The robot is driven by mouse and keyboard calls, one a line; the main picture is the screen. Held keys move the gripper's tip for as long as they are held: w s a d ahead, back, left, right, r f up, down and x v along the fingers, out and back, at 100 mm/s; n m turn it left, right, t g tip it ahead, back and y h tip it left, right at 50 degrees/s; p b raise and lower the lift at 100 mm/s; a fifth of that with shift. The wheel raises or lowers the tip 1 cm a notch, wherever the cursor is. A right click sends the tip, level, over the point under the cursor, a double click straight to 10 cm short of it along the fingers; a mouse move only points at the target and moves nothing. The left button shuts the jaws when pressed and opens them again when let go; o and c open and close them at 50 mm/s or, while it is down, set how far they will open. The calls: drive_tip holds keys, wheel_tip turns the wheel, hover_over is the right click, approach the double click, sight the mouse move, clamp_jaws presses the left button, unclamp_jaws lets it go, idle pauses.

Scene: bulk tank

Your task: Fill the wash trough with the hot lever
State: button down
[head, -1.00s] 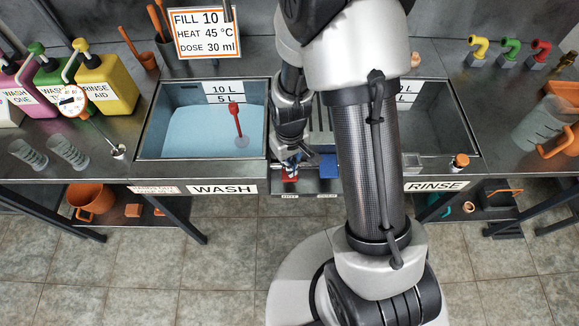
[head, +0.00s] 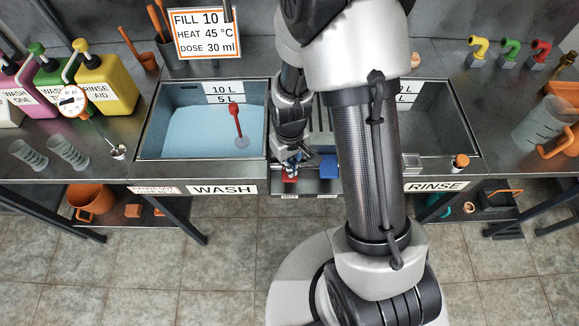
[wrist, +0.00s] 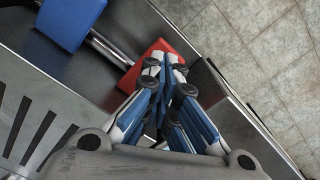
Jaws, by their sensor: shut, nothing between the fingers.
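The wash trough (head: 147,142) holds pale blue water (head: 195,130), its far edge just below the 5 L label (head: 230,99). A red-headed stick stands in it. The red lever (head: 289,178), taken as the hot one, is on the front panel between the troughs; it also shows in the wrist view (wrist: 150,58). The blue lever (head: 328,167) is to its right and also shows in the wrist view (wrist: 70,22). My gripper (head: 292,166) is shut and empty at the red lever. In the wrist view, its fingertips (wrist: 168,62) overlap the lever; contact is unclear.
A sign (head: 207,33) reads fill 10 L, heat 45 °C, dose 30 ml. The rinse trough (head: 440,125) is right of my arm. Several pump bottles, including a yellow one (head: 105,85), stand at left. A clear orange-handled jug (head: 545,125) stands at right.

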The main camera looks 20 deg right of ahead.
drive_tip(key=shift+f, duration=0.2)
drive_tip(key=shift+f+b, duration=1.05)
drive_tip(key=shift+f, duration=0.1)
drive_tip(key=shift+r, duration=0.1)
idle(2.1)
wheel_tip(320, 180, up, 5)
drive_tip(key=p, duration=0.4)
drive_tip(key=shift+r, duration=0.1)
drive_tip(key=shift+f, duration=0.2)
drive_tip(key=shift+r, duration=0.15)
